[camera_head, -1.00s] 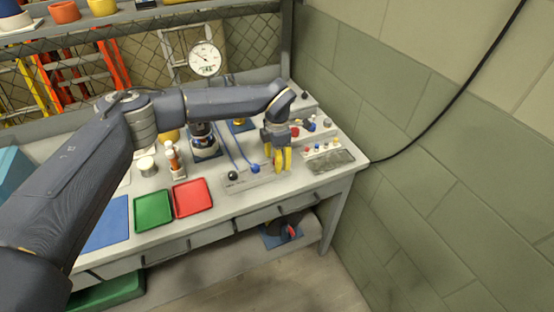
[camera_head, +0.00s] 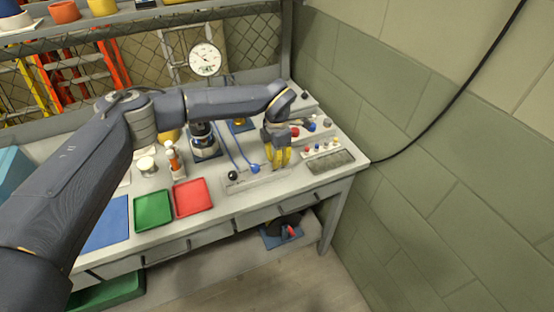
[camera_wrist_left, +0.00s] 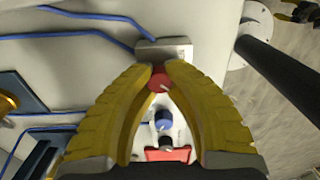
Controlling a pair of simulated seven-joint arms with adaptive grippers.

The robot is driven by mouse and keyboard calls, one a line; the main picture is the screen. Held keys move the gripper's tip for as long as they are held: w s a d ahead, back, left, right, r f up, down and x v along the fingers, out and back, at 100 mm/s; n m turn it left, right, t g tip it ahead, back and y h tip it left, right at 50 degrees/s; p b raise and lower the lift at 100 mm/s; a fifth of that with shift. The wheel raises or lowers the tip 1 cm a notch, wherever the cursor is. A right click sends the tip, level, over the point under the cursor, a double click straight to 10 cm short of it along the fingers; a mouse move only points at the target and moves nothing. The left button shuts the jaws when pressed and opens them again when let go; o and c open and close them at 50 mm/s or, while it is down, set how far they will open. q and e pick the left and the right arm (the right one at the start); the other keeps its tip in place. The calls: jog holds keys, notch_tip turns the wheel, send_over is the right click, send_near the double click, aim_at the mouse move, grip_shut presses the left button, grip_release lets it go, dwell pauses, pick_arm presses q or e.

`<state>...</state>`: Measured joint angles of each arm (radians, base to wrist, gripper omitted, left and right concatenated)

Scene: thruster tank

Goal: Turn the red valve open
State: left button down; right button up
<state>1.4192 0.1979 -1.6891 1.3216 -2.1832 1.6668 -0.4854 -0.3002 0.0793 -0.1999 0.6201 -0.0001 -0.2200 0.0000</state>
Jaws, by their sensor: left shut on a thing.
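My left gripper (camera_head: 281,158) points down at the right end of the low valve panel (camera_head: 258,180) on the bench. Its yellow fingers are drawn together at the tips. In the left wrist view the fingertips (camera_wrist_left: 160,75) are shut on a round red knob, the red valve (camera_wrist_left: 159,82), beside a grey metal plate (camera_wrist_left: 165,49). In the head view the fingers hide this knob. A blue knob (camera_head: 254,168) and a black knob (camera_head: 233,175) stand to its left on the panel. My right gripper is not in view.
Red (camera_head: 295,131) and blue (camera_head: 311,126) knobs stand behind the gripper. A small button panel (camera_head: 322,149) and a grey tray (camera_head: 331,162) lie to the right. Red (camera_head: 193,198) and green (camera_head: 153,210) trays lie to the left. A wall bounds the right.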

pick_arm(q)
jog(key=n, duration=1.3)
jog(key=shift+n, duration=2.4)
jog(key=c, duration=1.1)
grip_release()
jog(key=shift+r, duration=0.1)
notch_tip(320, 180, up, 12)
jog(key=shift+f, duration=0.1)
